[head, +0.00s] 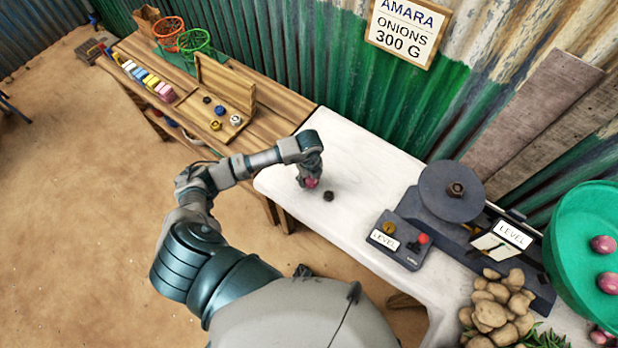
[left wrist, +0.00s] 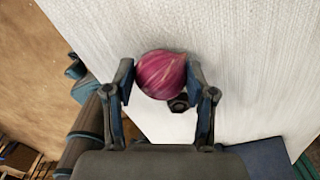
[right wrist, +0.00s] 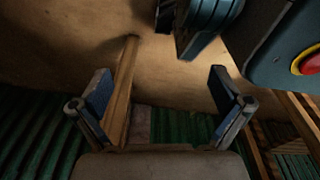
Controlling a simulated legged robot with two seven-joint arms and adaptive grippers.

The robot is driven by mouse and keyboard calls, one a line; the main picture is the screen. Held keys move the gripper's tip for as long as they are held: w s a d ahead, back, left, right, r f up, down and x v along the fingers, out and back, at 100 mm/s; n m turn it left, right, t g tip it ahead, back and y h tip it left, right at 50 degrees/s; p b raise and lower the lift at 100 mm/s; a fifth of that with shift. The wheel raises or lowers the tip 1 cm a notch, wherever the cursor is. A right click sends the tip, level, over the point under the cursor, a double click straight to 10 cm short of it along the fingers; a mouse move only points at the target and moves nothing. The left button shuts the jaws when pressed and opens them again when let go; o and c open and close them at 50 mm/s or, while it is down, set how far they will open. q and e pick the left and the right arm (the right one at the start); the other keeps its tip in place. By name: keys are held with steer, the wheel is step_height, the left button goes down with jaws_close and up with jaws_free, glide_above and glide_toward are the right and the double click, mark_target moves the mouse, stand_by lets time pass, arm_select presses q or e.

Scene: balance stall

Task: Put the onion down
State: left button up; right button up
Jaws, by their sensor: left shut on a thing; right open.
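A red-purple onion (left wrist: 161,74) sits between the two fingers of my left gripper (left wrist: 164,88), which is shut on it. In the head view the onion (head: 311,182) shows under my left gripper (head: 309,178), low over the white table top (head: 352,160). I cannot tell whether it touches the table. A small dark weight (head: 328,196) stands close beside it on the table, and shows just behind the onion in the left wrist view (left wrist: 179,104). My right gripper (right wrist: 158,88) is open and empty; it is not visible in the head view.
Potatoes (head: 497,303) and a green bowl with onions (head: 570,250) are farther right. A wooden bench (head: 275,130) adjoins at left.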

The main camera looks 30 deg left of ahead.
arm_select(q)
steer(key=shift+f, duration=0.45)
steer(key=shift+a, duration=0.35)
steer(key=o, duration=0.8)
steer(key=shift+a+f, duration=0.15)
steer(key=o, duration=0.4)
steer(key=shift+a, duration=0.15)
steer(key=shift+c, duration=0.2)
steer(key=shift+o, duration=0.2)
steer(key=shift+d, duration=0.35)
steer(key=shift+d+r, duration=0.1)
steer(key=shift+r, duration=0.35)
step_height(320, 180, up, 11)
steer(key=p, duration=0.1)
steer(key=shift+r, duration=0.2)
arm_select(e)
steer(key=shift+s+f, duration=0.55)
steer(key=shift+s, duration=0.3)
arm_select(q)
steer(key=shift+a, duration=0.2)
arm_select(e)
steer(key=shift+a, duration=0.15)
